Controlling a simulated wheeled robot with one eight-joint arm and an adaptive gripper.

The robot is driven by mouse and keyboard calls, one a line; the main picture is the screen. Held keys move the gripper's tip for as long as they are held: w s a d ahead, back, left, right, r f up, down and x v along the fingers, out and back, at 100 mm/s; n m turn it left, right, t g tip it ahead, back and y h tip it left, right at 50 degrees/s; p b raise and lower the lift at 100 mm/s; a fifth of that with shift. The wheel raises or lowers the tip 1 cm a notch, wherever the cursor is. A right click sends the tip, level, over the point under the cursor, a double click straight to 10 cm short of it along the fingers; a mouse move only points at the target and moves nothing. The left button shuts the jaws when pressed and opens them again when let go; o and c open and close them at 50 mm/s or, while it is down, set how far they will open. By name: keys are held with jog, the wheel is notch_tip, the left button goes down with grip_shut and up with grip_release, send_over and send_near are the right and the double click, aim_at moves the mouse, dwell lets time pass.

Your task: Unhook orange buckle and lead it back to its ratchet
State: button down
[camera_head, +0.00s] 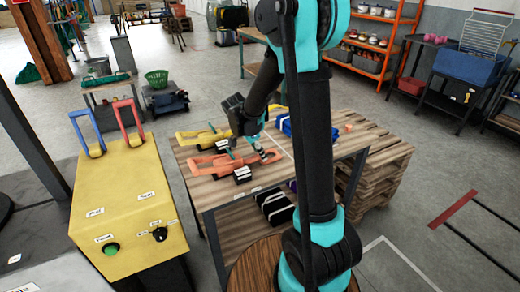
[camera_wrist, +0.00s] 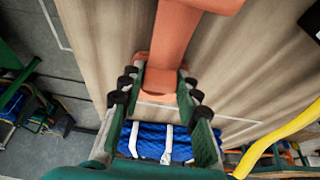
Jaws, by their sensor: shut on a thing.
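An orange buckle piece (camera_head: 205,165) lies along the wooden table top in the head view, long and looped. In the wrist view, its orange bar (camera_wrist: 178,35) runs down from the top edge and ends between my fingers. My gripper (camera_head: 264,153) is over its right end, and in the wrist view my gripper's two dark green, black-knobbed fingers (camera_wrist: 160,92) close on that end from both sides. A small black block with a white label (camera_head: 242,174) sits beside the orange piece; I cannot tell whether it is the ratchet. Any hook is hidden.
A similar yellow piece (camera_head: 195,138) lies behind the orange one; a yellow bar shows in the wrist view (camera_wrist: 280,138). A blue bundle with white bands (camera_wrist: 150,138) is just beyond my fingertips. A yellow control cabinet (camera_head: 120,200) stands left of the table (camera_head: 335,150).

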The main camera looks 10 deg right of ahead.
jog(key=c, duration=1)
grip_release()
jog(key=v, duration=1.2)
jog(key=s+d+f+n+t+y, duration=0.1)
jog(key=s+d+f+n, duration=0.1)
jog(key=s, duration=0.5)
jog(key=s+d+f+n+t+y, duration=0.1)
jog(key=s+d+f+n+y, duration=0.1)
jog(key=s+f+n, duration=0.3)
jog(key=s+d+f+n+y, duration=0.1)
jog(key=s+d+f+n, duration=0.2)
jog(key=s+n, duration=0.4)
jog(key=shift+s+d+f+t, duration=0.25)
jog(key=shift+s+d+t, duration=0.15)
jog(key=shift+s+d, duration=0.4)
